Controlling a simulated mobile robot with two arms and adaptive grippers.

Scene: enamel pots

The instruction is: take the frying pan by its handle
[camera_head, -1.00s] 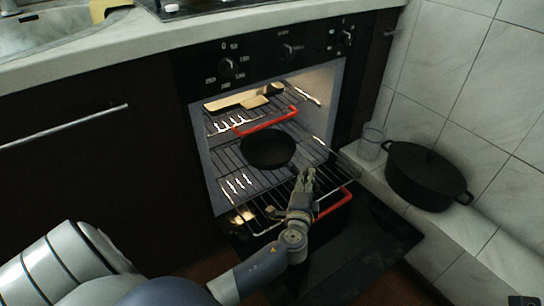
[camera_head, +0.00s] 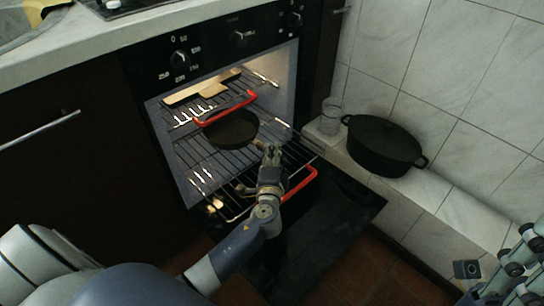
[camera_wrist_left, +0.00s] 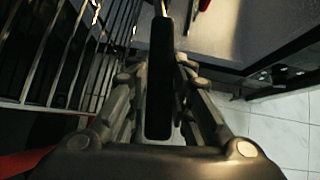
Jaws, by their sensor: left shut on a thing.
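The black frying pan (camera_head: 232,131) lies on a wire rack inside the lit, open oven. My left gripper (camera_head: 270,157) is at the pan's near right side, over the rack's front part. In the left wrist view the dark handle (camera_wrist_left: 160,75) runs lengthwise between the fingers (camera_wrist_left: 160,105), and the gripper is shut on it. Part of my right gripper (camera_head: 512,272) shows at the lower right edge, far from the pan; its fingertips are not clear.
An upper rack with a red front edge (camera_head: 226,110) sits above and behind the pan. The lower rack has a red edge (camera_head: 301,186). The open oven door (camera_head: 335,215) lies below. A black lidded pot (camera_head: 382,147) and a glass (camera_head: 330,116) stand on the tiled ledge at right.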

